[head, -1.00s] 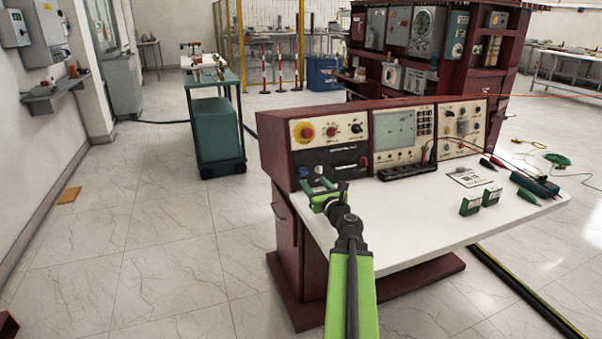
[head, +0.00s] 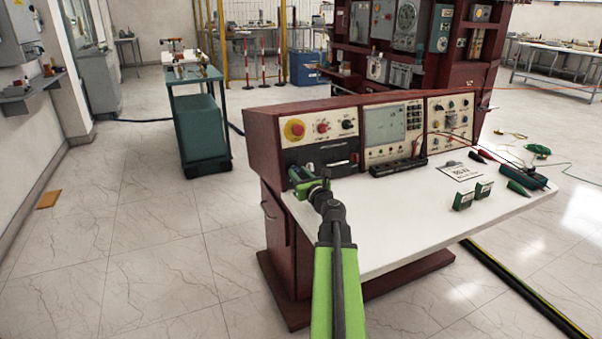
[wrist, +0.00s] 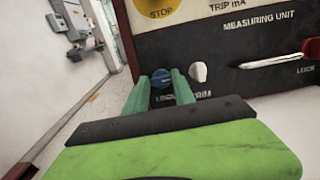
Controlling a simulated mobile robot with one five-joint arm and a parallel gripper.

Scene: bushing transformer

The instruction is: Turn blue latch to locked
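The blue latch (wrist: 162,78) is a small round knob low on the black panel of the console, above lettering that is partly covered. My gripper (wrist: 160,84) has its two green fingers apart, one on each side of the blue latch in the wrist view. Whether the fingers touch it, and how the latch is turned, I cannot tell. In the head view my gripper (head: 306,182) is at the lower left of the black panel (head: 325,158), at the left end of the console. The latch cannot be made out there.
A white knob (wrist: 198,72) sits close to the right of the latch. A red-tipped lever (wrist: 311,50) is further right. The white tabletop (head: 400,220) holds green blocks (head: 463,200) and a black power strip (head: 398,168).

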